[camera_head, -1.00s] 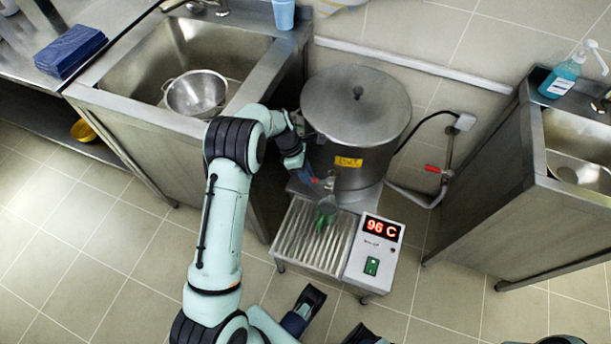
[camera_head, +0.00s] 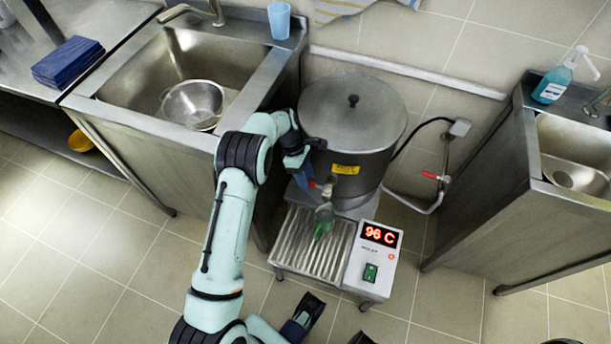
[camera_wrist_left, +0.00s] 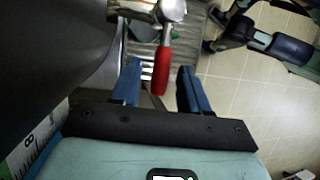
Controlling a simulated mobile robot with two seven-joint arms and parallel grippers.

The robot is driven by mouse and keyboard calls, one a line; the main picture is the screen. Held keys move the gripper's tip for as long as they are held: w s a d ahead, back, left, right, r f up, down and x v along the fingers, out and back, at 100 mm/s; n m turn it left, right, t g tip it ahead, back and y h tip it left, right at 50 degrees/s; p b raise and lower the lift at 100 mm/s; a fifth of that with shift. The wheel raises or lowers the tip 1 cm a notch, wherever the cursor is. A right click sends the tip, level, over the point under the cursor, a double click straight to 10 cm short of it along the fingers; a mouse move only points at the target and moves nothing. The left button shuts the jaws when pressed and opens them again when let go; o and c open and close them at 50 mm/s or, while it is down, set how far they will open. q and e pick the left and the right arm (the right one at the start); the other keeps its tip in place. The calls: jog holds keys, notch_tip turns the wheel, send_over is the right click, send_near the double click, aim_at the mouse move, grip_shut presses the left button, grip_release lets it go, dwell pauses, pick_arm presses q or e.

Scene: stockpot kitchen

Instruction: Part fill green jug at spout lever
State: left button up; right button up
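The stockpot boiler (camera_head: 352,112) has a tap low on its front, with a red spout lever (camera_head: 313,184). The lever (camera_wrist_left: 161,68) also shows in the left wrist view, pointing down from the metal tap (camera_wrist_left: 172,10). The green jug (camera_head: 323,219) stands under the tap on the ribbed drip tray (camera_head: 292,250); its fill level cannot be made out. My left gripper (camera_head: 311,180) is beside the tap. In the left wrist view my left gripper (camera_wrist_left: 161,84) is open, its blue fingers on either side of the lever, with a gap at the right finger.
A control box (camera_head: 373,255) beside the tray reads 96 C and has a green switch. A sink (camera_head: 225,58) with a colander (camera_head: 194,103) is at left. Another sink counter (camera_head: 545,215) is at right. A red-handled pipe valve (camera_head: 430,175) is by the wall.

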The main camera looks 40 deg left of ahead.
pick_arm(q)
jog(key=p+v, duration=0.1)
jog(key=v, duration=1.2)
jog(key=shift+r+p, duration=0.2)
jog(key=shift+p, duration=0.2)
